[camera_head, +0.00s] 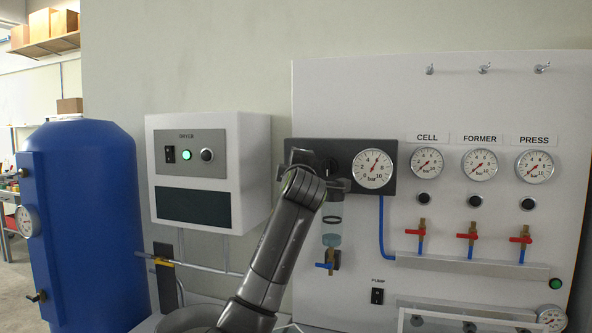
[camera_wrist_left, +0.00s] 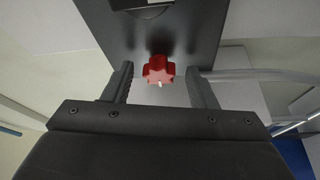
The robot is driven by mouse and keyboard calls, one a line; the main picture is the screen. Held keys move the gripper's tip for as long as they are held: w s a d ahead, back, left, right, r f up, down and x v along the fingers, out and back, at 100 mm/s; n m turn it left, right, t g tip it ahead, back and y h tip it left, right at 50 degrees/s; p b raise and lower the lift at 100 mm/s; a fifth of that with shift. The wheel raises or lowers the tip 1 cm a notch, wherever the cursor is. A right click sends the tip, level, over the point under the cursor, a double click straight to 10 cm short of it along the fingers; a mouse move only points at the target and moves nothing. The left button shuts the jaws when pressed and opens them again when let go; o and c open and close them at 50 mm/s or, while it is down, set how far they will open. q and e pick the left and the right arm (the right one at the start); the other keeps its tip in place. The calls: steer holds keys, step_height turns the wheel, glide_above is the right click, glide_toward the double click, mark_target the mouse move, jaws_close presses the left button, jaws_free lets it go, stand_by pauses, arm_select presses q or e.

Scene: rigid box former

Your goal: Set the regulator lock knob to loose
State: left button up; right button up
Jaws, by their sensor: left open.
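A red star-shaped knob (camera_wrist_left: 158,70) with a small pale mark at its lower edge shows in the left wrist view, on a dark plate (camera_wrist_left: 200,25). My left gripper (camera_wrist_left: 160,72) is open, one finger on each side of the knob, with visible gaps to it. In the head view my left arm reaches up to the dark regulator panel (camera_head: 341,150), and the left gripper (camera_head: 308,163) is in front of its left part. The knob is hidden there behind my arm. A pressure gauge (camera_head: 373,168) sits on the panel's right. My right gripper is not in view.
A clear bowl (camera_head: 331,222) hangs below the regulator. A white dryer box (camera_head: 256,165) and a blue tank (camera_head: 85,220) stand to the left. To the right are CELL, FORMER and PRESS gauges (camera_head: 480,165) above red-handled valves (camera_head: 470,236).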

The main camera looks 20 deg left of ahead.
arm_select(q)
steer(key=shift+s, duration=0.1)
steer(key=b+v, duration=0.5)
steer(key=v, duration=1.2)
steer(key=shift+f, duration=0.15)
steer(key=shift+s, duration=0.1)
